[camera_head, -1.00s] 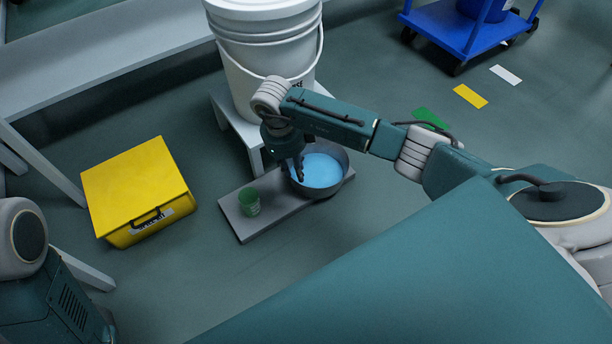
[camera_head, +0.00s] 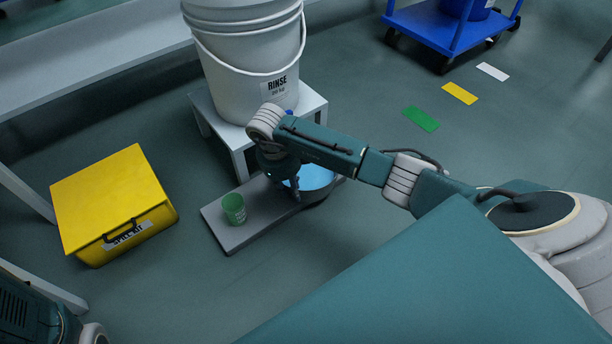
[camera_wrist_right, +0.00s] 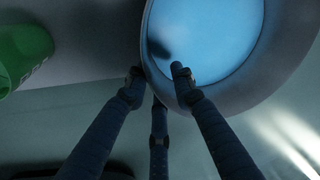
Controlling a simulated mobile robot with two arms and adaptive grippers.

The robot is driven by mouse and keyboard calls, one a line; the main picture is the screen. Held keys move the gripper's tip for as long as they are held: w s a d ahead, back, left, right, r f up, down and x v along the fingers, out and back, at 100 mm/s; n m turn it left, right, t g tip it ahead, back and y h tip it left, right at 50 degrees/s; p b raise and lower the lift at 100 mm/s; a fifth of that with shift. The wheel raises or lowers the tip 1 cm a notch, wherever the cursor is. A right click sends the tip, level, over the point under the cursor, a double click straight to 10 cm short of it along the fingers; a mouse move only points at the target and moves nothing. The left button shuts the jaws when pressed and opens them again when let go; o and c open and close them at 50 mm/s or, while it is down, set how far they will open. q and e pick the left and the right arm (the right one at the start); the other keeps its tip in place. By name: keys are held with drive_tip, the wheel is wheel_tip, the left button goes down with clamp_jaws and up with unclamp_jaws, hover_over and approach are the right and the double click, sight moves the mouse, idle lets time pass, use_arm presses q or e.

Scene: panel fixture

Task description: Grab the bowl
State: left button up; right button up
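A dark grey bowl (camera_head: 321,194) with light blue contents sits on the right end of a low grey board (camera_head: 262,223) in the head view. My right gripper (camera_head: 293,187) points down at the bowl's left side. In the right wrist view, its fingertips (camera_wrist_right: 156,73) are apart, one outside the bowl's rim and one over the inside. The bowl (camera_wrist_right: 277,79) fills the upper right there. Firm contact cannot be made out. My arm hides part of the bowl in the head view. My left gripper is out of view.
A green cup (camera_head: 234,208) stands on the board left of the bowl and shows in the wrist view (camera_wrist_right: 22,58). A white bucket (camera_head: 245,75) on a stool (camera_head: 313,103) stands close behind. A yellow box (camera_head: 112,202) is left. Floor in front is clear.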

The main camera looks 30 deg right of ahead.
drive_tip(key=shift+c, duration=0.3)
clamp_jaws()
drive_tip(key=shift+r, duration=0.1)
